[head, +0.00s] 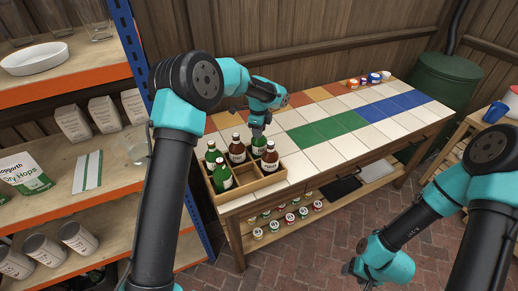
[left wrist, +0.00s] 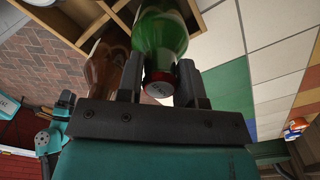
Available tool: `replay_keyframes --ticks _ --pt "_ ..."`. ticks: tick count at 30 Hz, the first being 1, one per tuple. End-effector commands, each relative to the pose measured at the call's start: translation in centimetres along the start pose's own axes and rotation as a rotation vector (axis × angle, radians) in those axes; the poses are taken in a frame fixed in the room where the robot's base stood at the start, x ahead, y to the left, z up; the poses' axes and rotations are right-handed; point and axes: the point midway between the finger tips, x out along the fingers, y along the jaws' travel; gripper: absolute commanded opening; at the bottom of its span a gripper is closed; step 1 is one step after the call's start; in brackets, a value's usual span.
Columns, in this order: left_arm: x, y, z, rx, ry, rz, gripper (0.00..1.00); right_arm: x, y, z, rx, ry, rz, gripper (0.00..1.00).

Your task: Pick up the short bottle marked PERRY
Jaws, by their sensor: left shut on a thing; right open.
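A wooden crate (head: 252,188) on the tiled table holds several green and brown bottles. My left gripper (head: 258,131) reaches down over its back right part. In the left wrist view my left gripper (left wrist: 160,92) is shut on a green bottle with a red cap (left wrist: 160,38). In the head view the held green bottle (head: 258,146) is partly hidden by the gripper and a brown bottle (head: 270,158) in front. I cannot read PERRY on any label. My right gripper (head: 352,268) is open and empty, low at the right, away from the crate.
Other bottles stand close by: a brown one (head: 237,151) and green ones (head: 222,177) to the left. Front right compartments of the crate are empty. A shelf unit stands left.

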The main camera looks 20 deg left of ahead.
Motion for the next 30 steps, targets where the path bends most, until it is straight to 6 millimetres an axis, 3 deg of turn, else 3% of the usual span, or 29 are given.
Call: replay_keyframes --ticks 14,30 --pt "-0.8 -0.1 0.0 0.000 0.000 -0.003 0.00 0.0 0.0 0.0 0.000 0.000 0.000 0.57" --pt "-9.0 -0.1 0.0 -0.001 0.001 -0.004 0.00 0.0 0.0 0.0 0.000 0.000 0.000 0.57"
